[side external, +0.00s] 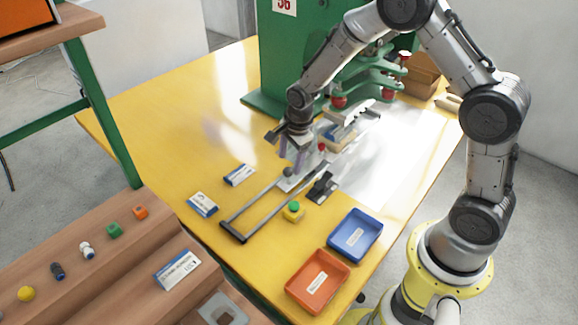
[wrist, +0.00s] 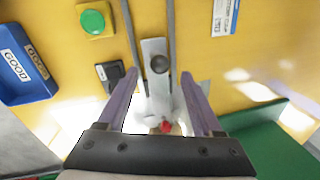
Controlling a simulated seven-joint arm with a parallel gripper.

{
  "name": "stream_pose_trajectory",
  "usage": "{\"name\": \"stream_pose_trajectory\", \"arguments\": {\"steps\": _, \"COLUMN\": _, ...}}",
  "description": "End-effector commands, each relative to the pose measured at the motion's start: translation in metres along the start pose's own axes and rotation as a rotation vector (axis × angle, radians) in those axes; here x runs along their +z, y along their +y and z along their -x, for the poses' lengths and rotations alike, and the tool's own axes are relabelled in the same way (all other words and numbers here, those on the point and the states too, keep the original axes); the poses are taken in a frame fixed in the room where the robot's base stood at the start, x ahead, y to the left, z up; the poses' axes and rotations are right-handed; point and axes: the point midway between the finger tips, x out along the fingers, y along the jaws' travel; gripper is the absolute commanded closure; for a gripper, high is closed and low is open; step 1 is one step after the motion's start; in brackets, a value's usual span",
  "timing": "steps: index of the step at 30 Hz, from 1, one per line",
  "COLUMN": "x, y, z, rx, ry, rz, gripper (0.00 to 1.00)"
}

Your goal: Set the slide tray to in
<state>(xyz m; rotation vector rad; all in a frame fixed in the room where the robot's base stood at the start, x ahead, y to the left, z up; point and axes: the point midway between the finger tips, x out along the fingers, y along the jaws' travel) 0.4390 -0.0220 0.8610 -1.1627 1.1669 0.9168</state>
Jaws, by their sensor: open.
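The slide tray shows as a light grey plate (wrist: 153,47) with a dark round knob (wrist: 159,64), between two dark rails (wrist: 129,35). In the side view the knob (side external: 288,172) is near the press end of the rails (side external: 262,203), whose front part is bare. My gripper (side external: 292,158) is open, with purple fingers pointing down close to the knob. In the wrist view the fingers of my gripper (wrist: 157,82) stand wide apart either side of the tray, with the knob just beyond the fingertips. Contact with the knob cannot be told.
A green press (side external: 300,60) stands behind. A green button (side external: 293,208) and a dark clamp-like part (side external: 322,187) sit beside the rails. Blue (side external: 355,235) and orange bins (side external: 318,281) are at the front right. Labelled boxes (side external: 202,204) lie left of the rails.

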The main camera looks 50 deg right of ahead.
Motion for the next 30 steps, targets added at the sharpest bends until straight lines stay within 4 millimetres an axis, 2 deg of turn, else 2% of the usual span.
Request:
{"name": "stream_pose_trajectory", "arguments": {"steps": 1, "x": 0.0, "y": -0.001, "z": 0.014, "rx": -0.006, "ry": -0.001, "rz": 0.0, "gripper": 0.33}}
{"name": "stream_pose_trajectory", "arguments": {"steps": 6, "x": 0.0, "y": -0.001, "z": 0.051, "rx": -0.005, "ry": -0.001, "rz": 0.001, "gripper": 0.33}}
{"name": "stream_pose_trajectory", "arguments": {"steps": 12, "x": 0.0, "y": -0.001, "z": 0.082, "rx": -0.003, "ry": -0.001, "rz": 0.002, "gripper": 0.33}}
{"name": "stream_pose_trajectory", "arguments": {"steps": 18, "x": 0.0, "y": 0.0, "z": 0.095, "rx": -0.001, "ry": 0.0, "rz": 0.001, "gripper": 0.33}}
{"name": "stream_pose_trajectory", "arguments": {"steps": 30, "x": 0.0, "y": 0.001, "z": 0.096, "rx": 0.002, "ry": 0.0, "rz": 0.001, "gripper": 0.33}}
